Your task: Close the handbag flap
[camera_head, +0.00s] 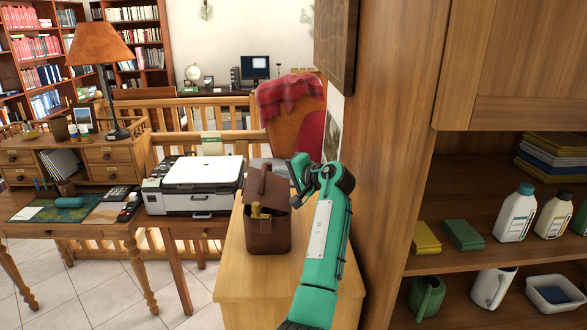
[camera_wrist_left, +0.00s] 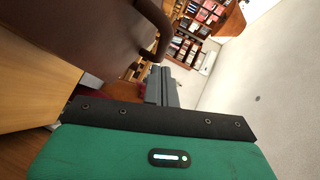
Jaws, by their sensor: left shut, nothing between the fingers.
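A brown handbag (camera_head: 268,236) stands on the light wooden cabinet top. Its flap (camera_head: 266,188) is raised above the opening, with a handle on its top edge. A yellowish item (camera_head: 259,211) shows inside the bag. My left gripper (camera_head: 299,172) is at the right of the raised flap, and its fingertips are hard to make out in the head view. In the left wrist view, its grey fingers (camera_wrist_left: 162,84) are together and empty, beside the brown flap (camera_wrist_left: 80,32) and its curved handle. I cannot tell whether they touch it. My right gripper is not in view.
The bare cabinet top (camera_head: 255,285) lies in front of the bag. A white printer (camera_head: 200,183) stands to the left. A wooden wall panel (camera_head: 395,150) and shelves with bottles (camera_head: 515,213) are close on the right. A chair with a red blanket (camera_head: 290,92) is behind.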

